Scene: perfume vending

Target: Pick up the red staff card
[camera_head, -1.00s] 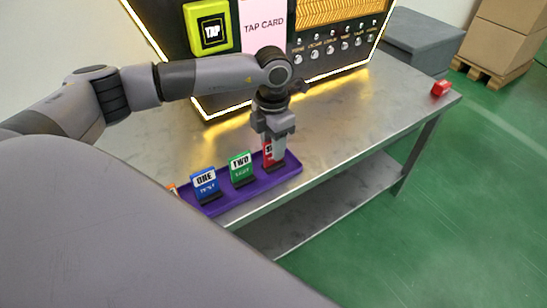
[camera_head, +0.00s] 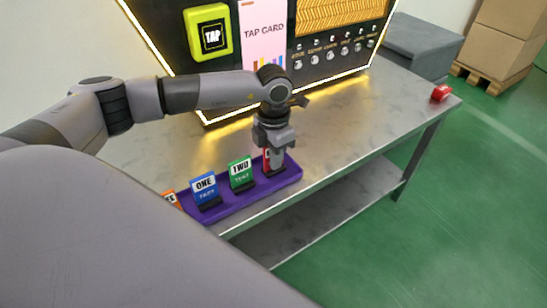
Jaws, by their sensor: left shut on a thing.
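The red staff card (camera_head: 266,161) stands upright at the right end of the purple tray (camera_head: 290,178). Only a narrow red strip of it shows; my left gripper covers the rest. My left gripper (camera_head: 277,160) points down over the card and is shut on it. The card's lower end is still at the tray, and I cannot tell whether it is clear of its slot. My right gripper is not in view.
In the tray stand a green TWO card (camera_head: 240,173), a blue ONE card (camera_head: 204,188) and a partly hidden orange card (camera_head: 170,198). Behind is the vending machine with a yellow TAP pad (camera_head: 211,34). A red object (camera_head: 440,93) lies at the table's (camera_head: 360,135) right corner.

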